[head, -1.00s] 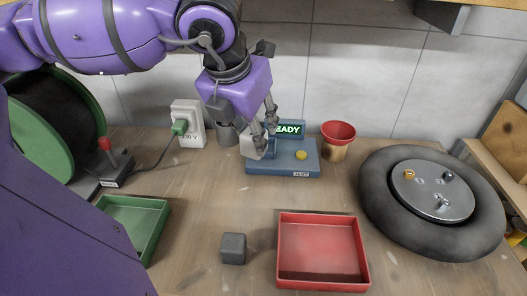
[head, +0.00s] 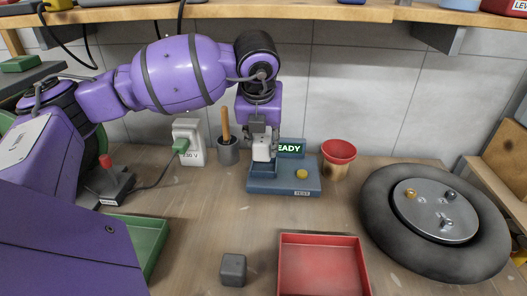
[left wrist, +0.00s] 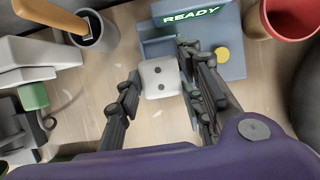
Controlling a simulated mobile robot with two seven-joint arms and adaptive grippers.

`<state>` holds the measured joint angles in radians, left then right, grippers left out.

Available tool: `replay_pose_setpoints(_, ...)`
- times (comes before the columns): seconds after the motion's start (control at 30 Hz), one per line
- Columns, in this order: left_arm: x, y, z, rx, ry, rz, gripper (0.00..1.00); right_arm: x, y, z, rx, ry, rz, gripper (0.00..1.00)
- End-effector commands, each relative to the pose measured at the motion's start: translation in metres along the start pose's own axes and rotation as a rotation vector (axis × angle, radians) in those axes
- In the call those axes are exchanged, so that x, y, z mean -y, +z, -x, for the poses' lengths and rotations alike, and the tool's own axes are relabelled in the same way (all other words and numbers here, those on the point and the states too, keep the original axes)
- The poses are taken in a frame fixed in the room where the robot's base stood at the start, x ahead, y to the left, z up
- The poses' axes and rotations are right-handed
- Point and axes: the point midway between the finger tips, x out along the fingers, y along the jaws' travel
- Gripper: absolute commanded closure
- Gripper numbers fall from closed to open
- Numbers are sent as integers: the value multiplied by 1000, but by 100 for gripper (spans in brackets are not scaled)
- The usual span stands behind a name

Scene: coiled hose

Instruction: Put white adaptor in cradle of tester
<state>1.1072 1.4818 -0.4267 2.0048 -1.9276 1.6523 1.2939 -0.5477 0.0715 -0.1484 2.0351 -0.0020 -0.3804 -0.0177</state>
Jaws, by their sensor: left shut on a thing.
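My left gripper (head: 262,142) is shut on the white adaptor (head: 262,151), pointing down over the left part of the blue tester (head: 285,188). The adaptor is a small white block; the left wrist view shows two dark holes in its face (left wrist: 160,77), with a finger on each side. The tester has a lit READY display (head: 290,148) and a yellow button (head: 302,174). Its cradle (left wrist: 160,46) shows partly behind the adaptor in the left wrist view. The adaptor hides the rest, and I cannot tell whether they touch. My right gripper is not in view.
A red cup (head: 338,152) stands right of the tester. A grey pot with a wooden handle (head: 228,152) and a 230 V socket block (head: 188,143) stand left. A red tray (head: 322,240), a grey cube (head: 233,268) and a black coil (head: 380,220) lie nearer. A shelf (head: 300,14) hangs above.

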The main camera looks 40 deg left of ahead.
Motion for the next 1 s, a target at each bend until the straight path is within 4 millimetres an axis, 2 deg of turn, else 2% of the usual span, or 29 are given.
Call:
replay_pose_setpoints(0.1, 2, 6, -19, -1, -1, 1, 95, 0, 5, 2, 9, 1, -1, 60)
replay_pose_setpoints(0.4, 3, 13, -43, -1, 0, 0, 95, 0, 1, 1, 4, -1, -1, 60)
replay_pose_setpoints(0.6, 3, 2, -68, 0, -1, -1, 95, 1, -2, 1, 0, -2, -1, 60)
replay_pose_setpoints(0.97, 3, 0, -73, 0, -1, -1, 95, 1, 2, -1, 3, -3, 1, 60)
replay_pose_setpoints(1.0, 3, 0, -73, 0, -1, -1, 62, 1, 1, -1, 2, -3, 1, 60)
